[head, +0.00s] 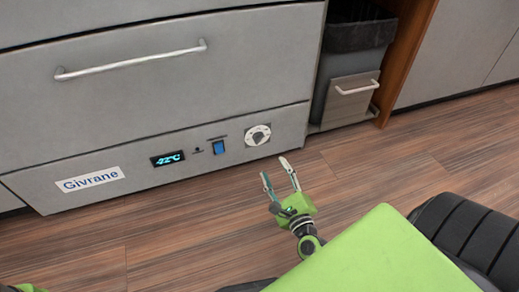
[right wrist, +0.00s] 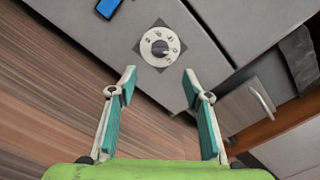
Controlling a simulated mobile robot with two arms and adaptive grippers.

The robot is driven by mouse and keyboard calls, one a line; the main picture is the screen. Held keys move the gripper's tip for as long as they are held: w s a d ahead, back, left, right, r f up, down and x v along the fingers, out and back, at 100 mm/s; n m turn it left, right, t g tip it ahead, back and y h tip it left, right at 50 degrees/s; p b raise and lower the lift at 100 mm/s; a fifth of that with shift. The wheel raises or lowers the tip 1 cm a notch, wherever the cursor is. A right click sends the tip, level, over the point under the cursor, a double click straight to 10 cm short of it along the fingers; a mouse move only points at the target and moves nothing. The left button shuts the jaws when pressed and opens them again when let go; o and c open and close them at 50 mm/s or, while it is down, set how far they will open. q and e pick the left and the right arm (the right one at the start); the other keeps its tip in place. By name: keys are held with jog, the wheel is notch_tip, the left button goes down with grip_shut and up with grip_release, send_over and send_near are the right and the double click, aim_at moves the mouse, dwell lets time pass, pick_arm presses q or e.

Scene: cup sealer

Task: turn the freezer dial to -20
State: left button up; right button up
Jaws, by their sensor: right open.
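The freezer dial (head: 257,134) is a round white knob with a dark centre, on a dark square plate at the right end of the freezer's lower panel. In the right wrist view the dial (right wrist: 160,47) is beyond the fingertips, roughly centred between them. The display (head: 167,158) glows blue and appears to read -22°C. My right gripper (head: 276,170) is open and empty, below and slightly right of the dial, apart from it. Its two fingers (right wrist: 158,84) also show spread in the right wrist view. My left gripper is not in view.
A blue switch (head: 218,147) sits between display and dial. Above is a drawer with a bar handle (head: 132,62). A grey bin (head: 350,92) with a handle stands right of the freezer beside a wooden panel (head: 407,55). The wood floor (head: 175,225) before the freezer is clear.

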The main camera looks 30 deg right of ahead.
aim_at(260, 140)
jog(key=b+x, duration=0.4)
jog(key=x, duration=0.8)
jog(key=shift+b, duration=0.35)
jog(key=shift+w+d+r, duration=0.1)
jog(key=shift+w+d, duration=0.05)
jog(key=shift+w, duration=0.5)
jog(key=c, duration=1.1)
